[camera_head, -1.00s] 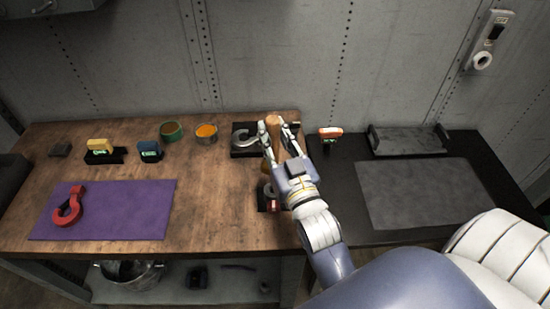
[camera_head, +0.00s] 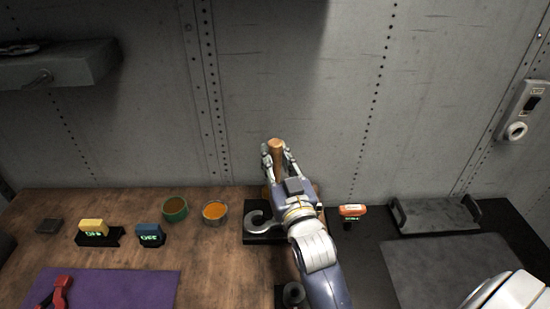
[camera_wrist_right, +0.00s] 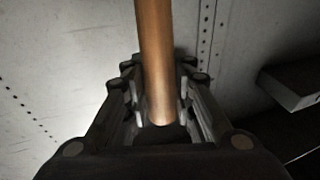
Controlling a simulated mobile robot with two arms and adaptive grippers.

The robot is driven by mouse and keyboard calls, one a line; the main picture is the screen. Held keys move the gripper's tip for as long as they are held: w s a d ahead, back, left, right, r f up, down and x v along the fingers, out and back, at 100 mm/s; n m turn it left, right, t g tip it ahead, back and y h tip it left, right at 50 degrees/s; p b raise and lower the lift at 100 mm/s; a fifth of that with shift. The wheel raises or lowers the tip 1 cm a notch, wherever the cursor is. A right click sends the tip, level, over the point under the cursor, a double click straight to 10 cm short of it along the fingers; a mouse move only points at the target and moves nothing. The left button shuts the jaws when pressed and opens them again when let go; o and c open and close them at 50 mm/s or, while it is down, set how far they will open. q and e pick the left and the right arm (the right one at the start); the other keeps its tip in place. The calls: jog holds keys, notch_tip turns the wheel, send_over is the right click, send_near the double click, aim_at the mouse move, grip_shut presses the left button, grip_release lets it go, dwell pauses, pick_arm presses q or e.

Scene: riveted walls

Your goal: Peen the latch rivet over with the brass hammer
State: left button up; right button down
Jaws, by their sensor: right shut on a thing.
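My right gripper (camera_head: 280,160) is shut on a wooden handle, which I take to be the hammer's (camera_head: 276,149). The handle end sticks up between the fingers. In the right wrist view the brown handle (camera_wrist_right: 155,60) lies between both fingers (camera_wrist_right: 160,105). No brass head can be made out; the gripper and arm may hide it. A grey hook-shaped metal part (camera_head: 260,222) sits on a black block left of my right wrist. A dark round part (camera_head: 293,294) shows beside my forearm at the lower edge. I cannot tell which part is the latch rivet. My left gripper is not in view.
A green tin (camera_head: 174,209), an orange-filled tin (camera_head: 215,211), yellow (camera_head: 93,227) and blue (camera_head: 150,235) labelled blocks stand left. A red clamp-like thing (camera_head: 57,293) lies on a purple mat (camera_head: 130,288). An orange-topped item (camera_head: 352,211) and black tray (camera_head: 435,216) stand right. A riveted wall rises behind.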

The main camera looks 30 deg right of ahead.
aim_at(277, 175)
jog(key=shift+s+r, duration=0.25)
jog(key=shift+s, duration=0.05)
jog(key=shift+w+p, duration=0.1)
jog(key=shift+p, duration=0.25)
jog(key=shift+f+b, duration=0.7)
jog(key=shift+f, duration=0.6)
jog(key=shift+f+b, duration=0.85)
jog(key=shift+f, duration=0.1)
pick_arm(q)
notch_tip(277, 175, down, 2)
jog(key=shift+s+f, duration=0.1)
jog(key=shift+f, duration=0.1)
